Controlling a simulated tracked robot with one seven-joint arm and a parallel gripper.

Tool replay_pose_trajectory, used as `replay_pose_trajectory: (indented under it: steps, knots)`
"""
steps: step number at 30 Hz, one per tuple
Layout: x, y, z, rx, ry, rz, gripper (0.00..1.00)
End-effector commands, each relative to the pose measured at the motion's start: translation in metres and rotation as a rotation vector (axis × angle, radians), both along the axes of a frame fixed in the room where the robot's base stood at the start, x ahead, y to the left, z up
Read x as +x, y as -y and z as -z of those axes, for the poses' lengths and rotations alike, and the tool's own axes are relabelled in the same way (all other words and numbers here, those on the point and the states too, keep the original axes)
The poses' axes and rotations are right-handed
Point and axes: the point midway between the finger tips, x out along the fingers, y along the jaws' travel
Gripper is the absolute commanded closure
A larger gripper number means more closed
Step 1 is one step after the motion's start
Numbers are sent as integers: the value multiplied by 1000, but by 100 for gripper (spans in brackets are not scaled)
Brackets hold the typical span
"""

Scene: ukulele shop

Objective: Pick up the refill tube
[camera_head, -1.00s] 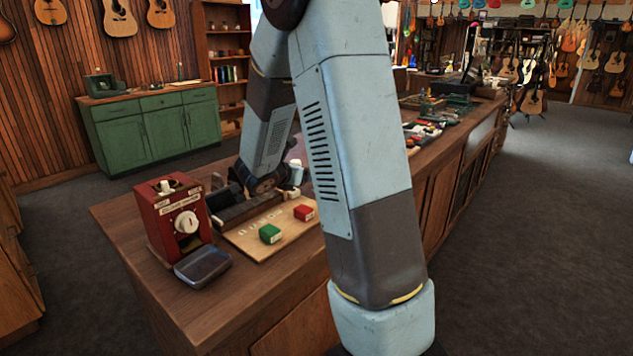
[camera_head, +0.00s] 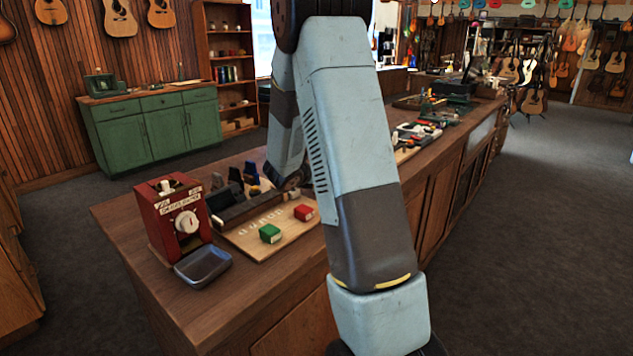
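I cannot make out a refill tube for certain in the head view. Several small dark upright pieces, one of them blue (camera_head: 252,169), stand behind a long dark holder (camera_head: 243,208) on the wooden counter (camera_head: 262,292); they are too small to name surely. The dark end of my arm, with part of my gripper (camera_head: 288,182), is low over the counter, just right of the holder. My pale blue arm link hides much of it. The fingertips and anything between them do not show clearly.
A red box with a white knob (camera_head: 186,222) and a grey tray (camera_head: 203,266) stand at the counter's near left. A wooden board (camera_head: 262,248) carries a green block (camera_head: 270,233) and a red block (camera_head: 304,212). Tools (camera_head: 420,130) lie farther along.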

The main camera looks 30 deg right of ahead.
Motion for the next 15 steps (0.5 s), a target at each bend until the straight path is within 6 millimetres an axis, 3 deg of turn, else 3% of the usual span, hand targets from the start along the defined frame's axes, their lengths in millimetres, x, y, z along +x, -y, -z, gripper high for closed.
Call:
replay_pose_trajectory:
  steps: [5, 15]
  knots:
    - [0, 0, 0, 0, 0, 0, 33]
    - [0, 0, 0, 0, 1, 0, 66]
